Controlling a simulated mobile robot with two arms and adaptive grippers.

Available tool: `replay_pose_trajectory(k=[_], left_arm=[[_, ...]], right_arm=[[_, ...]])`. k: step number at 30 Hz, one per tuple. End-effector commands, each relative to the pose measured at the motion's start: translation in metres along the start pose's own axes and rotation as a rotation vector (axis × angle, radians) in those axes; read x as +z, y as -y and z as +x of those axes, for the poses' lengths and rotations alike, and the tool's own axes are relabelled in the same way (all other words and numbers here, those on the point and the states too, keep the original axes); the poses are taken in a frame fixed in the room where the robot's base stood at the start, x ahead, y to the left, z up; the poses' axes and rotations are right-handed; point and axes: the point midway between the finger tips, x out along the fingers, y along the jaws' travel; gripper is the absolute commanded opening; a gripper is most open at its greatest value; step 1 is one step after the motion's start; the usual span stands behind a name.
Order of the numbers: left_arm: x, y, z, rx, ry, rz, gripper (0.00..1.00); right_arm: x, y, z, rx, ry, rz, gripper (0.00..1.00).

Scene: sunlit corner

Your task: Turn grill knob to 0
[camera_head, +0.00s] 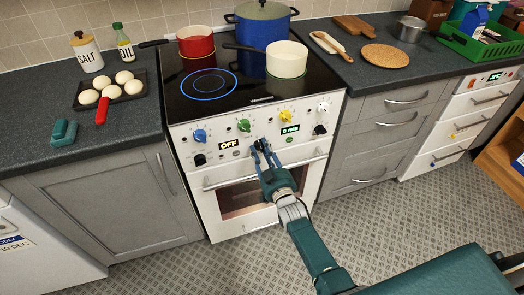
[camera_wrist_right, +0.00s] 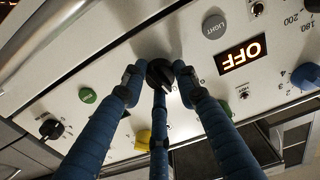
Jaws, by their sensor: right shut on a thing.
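The white cooker front panel (camera_head: 222,130) carries a row of coloured knobs and black knobs below them. My right gripper (camera_head: 262,146) reaches up to the panel, between the OFF display (camera_head: 229,144) and the green "0 min" display (camera_head: 290,130). In the right wrist view its three blue fingers close around a black knob (camera_wrist_right: 158,75). The fingers hide part of this knob, and I cannot read its setting. The OFF display (camera_wrist_right: 240,55) and a grey LIGHT button (camera_wrist_right: 214,27) are beside it. My left gripper is not in view.
The oven door handle (camera_head: 265,170) runs just below the knobs. A red pan (camera_head: 196,43), a white pan (camera_head: 287,60) and a blue pot (camera_head: 263,28) stand on the hob. Other black knobs sit at the left (camera_head: 199,160) and right (camera_head: 320,129) of the panel.

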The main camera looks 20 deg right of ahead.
Motion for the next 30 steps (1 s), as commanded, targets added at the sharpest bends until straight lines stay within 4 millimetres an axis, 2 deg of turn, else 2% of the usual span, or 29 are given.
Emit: replay_pose_trajectory(k=[15,16,18,26,30], left_arm=[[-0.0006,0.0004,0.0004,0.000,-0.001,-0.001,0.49],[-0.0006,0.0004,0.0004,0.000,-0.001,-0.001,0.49],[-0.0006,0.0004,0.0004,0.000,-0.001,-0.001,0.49],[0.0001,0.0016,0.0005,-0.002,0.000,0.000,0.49],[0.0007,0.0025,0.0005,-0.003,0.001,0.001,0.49]], right_arm=[[0.0009,0.0002,-0.0004,-0.001,0.002,-0.021,0.04],[0.0009,0.0002,-0.0004,-0.001,0.002,-0.021,0.34],[0.0009,0.0002,-0.0004,-0.001,0.002,-0.020,0.48],[0.0005,0.0000,-0.0004,0.000,0.001,-0.019,0.49],[0.0013,-0.0001,-0.0071,0.000,0.001,-0.019,0.49]])
